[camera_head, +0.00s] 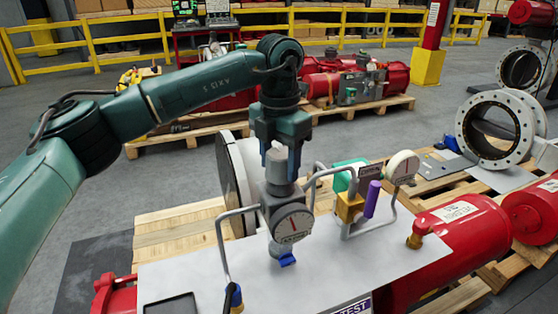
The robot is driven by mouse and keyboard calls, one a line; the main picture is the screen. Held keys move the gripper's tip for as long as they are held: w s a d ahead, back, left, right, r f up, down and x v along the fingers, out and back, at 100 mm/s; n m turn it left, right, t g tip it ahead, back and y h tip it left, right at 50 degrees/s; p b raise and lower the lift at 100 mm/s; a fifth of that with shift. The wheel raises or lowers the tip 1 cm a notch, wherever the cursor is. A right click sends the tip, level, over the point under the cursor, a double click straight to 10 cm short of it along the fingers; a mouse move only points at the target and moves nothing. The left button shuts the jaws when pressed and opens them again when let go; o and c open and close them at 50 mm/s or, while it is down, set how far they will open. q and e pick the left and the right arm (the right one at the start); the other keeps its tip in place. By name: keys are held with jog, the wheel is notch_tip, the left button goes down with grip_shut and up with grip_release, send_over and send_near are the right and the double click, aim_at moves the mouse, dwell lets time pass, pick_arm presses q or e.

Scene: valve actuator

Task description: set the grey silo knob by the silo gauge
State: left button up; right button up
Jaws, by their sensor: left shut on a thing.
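The grey knob (277,168) sits on top of a grey regulator body, above the metal plate (200,272). My left gripper (278,156) points straight down from above, with its two blue fingers on either side of the knob, shut on it. A round white gauge (293,222) with a red needle faces me on the regulator, just below the knob; its lettering is too small to read surely. The gripper hides part of the knob's top. My right gripper is not in view.
Bent grey pipes (222,245) rise on both sides of the regulator. A second white gauge (403,167), a purple cylinder (371,199) and a yellow block (349,207) stand to the right. A red cylinder (458,235) lies at the right. A yellow railing (120,45) runs behind.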

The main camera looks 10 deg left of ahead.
aim_at(280, 153)
pick_arm(q)
jog(key=shift+n, duration=1.1)
jog(key=o, duration=1)
notch_tip(280, 153, up, 13)
jog(key=shift+r, duration=0.1)
